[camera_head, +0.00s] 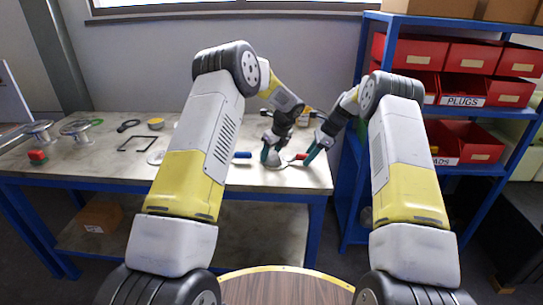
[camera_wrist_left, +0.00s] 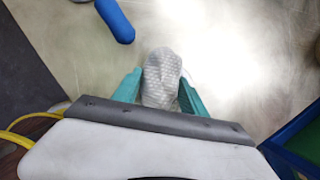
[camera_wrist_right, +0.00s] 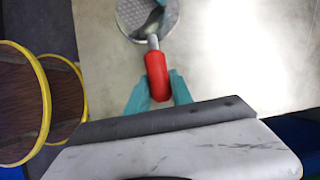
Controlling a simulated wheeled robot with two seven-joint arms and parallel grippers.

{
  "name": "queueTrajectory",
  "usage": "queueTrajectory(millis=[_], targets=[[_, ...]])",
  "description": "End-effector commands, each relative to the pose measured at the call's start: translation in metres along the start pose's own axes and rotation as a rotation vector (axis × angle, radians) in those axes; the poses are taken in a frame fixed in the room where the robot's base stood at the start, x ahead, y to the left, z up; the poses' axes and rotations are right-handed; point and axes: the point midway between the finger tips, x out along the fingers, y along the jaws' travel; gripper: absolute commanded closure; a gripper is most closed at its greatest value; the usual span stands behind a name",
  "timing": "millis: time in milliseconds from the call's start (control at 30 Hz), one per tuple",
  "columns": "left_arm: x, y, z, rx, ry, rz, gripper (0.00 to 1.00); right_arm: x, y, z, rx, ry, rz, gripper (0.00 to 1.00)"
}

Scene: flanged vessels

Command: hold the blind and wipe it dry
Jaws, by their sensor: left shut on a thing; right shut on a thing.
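The blind is a round grey patterned disc (camera_wrist_right: 140,16) with a red handle (camera_wrist_right: 157,76), at the top of the right wrist view. My right gripper (camera_wrist_right: 158,92) is shut on the red handle. In the head view the handle (camera_head: 299,156) points right, towards my right gripper (camera_head: 312,155). My left gripper (camera_wrist_left: 160,92) is shut on a pale grey, textured cloth (camera_wrist_left: 161,74). In the head view my left gripper (camera_head: 270,154) is over the bench beside the handle, with the cloth (camera_head: 276,160) below it. Whether the cloth touches the disc is unclear.
A blue-handled tool (camera_head: 242,155) lies on the bench (camera_head: 110,160) left of my left gripper; its handle (camera_wrist_left: 116,20) shows in the left wrist view. Flanged metal vessels (camera_head: 76,130) and a black square frame (camera_head: 137,144) stand or lie further left. A blue shelf with red bins (camera_head: 467,140) is right.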

Motion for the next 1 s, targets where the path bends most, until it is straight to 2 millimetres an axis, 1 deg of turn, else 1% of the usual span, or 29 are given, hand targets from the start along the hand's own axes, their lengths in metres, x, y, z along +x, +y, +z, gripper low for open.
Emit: queueTrajectory(millis=[367, 433, 500, 567, 1000], targets=[[0.012, -0.021, 0.026, -0.002, 0.000, 0.000, 0.88, 0.000, 0.000, 0.001, -0.002, -0.001, 0.001, 1.00], [0.007, -0.021, 0.027, 0.000, 0.000, 0.000, 0.88, 0.000, 0.000, 0.001, -0.002, -0.001, 0.001, 1.00], [-0.010, -0.021, 0.035, -0.002, -0.002, -0.004, 0.88, 0.000, 0.000, 0.001, -0.002, -0.001, 0.001, 1.00], [-0.012, -0.021, 0.035, -0.001, -0.001, -0.001, 0.88, 0.000, 0.000, 0.001, -0.002, -0.001, 0.001, 1.00], [-0.049, -0.021, 0.050, -0.001, -0.001, -0.001, 0.88, 0.000, 0.000, 0.001, -0.001, -0.001, 0.001, 1.00]])
